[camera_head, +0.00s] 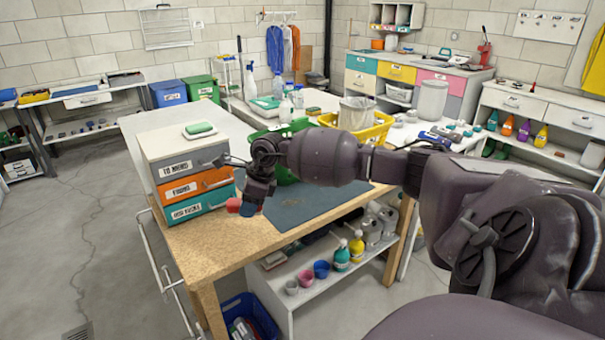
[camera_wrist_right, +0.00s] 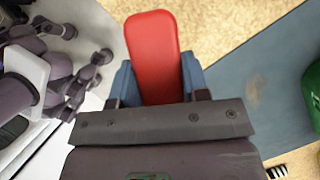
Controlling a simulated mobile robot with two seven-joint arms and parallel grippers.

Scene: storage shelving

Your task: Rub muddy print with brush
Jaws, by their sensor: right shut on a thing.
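My right gripper (camera_head: 246,207) is shut on a red object, which I take to be the brush (camera_head: 233,205). It is above the front edge of the wooden table. In the right wrist view, the red brush (camera_wrist_right: 153,45) shows as a smooth rounded block between the blue fingers of my right gripper (camera_wrist_right: 155,80); its bristles are hidden. The muddy print (camera_wrist_right: 252,90) is a faint brown smudge on the blue-grey mat (camera_wrist_right: 240,60), to the right of the gripper. It also shows faintly in the head view (camera_head: 292,202). I do not see my left gripper.
Stacked labelled drawers (camera_head: 185,170) stand left of my gripper, with a green-topped item (camera_head: 199,128) on top. A green object (camera_head: 285,175) stands behind my arm, near a yellow basket (camera_head: 372,135). Bottles and cups (camera_head: 321,268) sit on the shelf below. The mat's front part is clear.

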